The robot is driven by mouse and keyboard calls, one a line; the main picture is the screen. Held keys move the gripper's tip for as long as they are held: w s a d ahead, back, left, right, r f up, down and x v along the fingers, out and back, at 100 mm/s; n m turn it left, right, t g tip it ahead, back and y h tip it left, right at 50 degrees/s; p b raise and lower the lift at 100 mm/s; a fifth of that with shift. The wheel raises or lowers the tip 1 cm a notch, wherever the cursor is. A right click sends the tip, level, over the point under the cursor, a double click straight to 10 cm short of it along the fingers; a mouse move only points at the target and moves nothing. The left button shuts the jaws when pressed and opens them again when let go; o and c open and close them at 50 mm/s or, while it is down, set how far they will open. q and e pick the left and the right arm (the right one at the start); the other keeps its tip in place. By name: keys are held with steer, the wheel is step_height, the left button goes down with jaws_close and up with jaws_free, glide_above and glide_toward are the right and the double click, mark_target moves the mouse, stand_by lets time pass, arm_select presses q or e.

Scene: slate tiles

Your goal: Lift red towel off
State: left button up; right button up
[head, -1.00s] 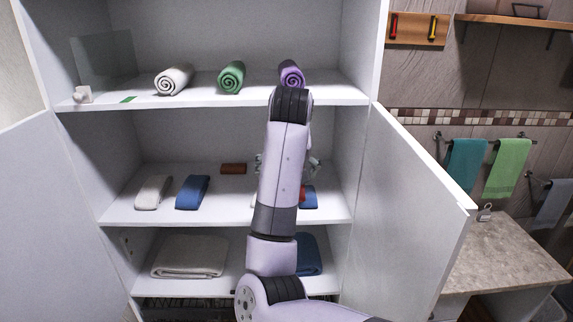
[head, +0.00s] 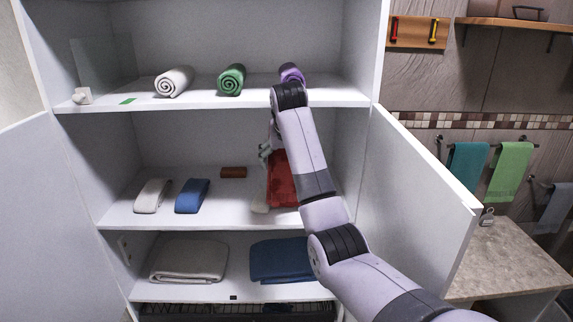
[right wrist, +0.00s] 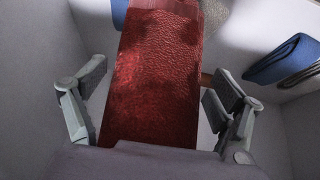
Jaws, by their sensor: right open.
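The red towel (head: 283,182) is on the right side of the middle shelf in the head view, partly behind my right arm. In the right wrist view the red towel (right wrist: 155,75) is a long textured strip running between the two spread fingers. My right gripper (right wrist: 159,80) is open, with a gap between each finger and the towel's sides. In the head view the right gripper (head: 265,151) shows only in part beside the towel's upper left edge. A blue piece (right wrist: 120,12) and a whitish piece lie by the towel's far end. My left gripper is out of view.
The middle shelf also holds a white towel (head: 153,195), a blue towel (head: 192,195) and a small brown block (head: 233,172). Folded towels lie below. The open right door (head: 420,210) and cabinet sides bound the space.

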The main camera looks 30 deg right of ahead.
mark_target(286, 163)
steer(key=shift+p+x, duration=0.5)
steer(key=shift+x, duration=1.2)
steer(key=shift+c, duration=0.5)
steer(key=shift+a+r, duration=0.1)
steer(key=c, duration=1.3)
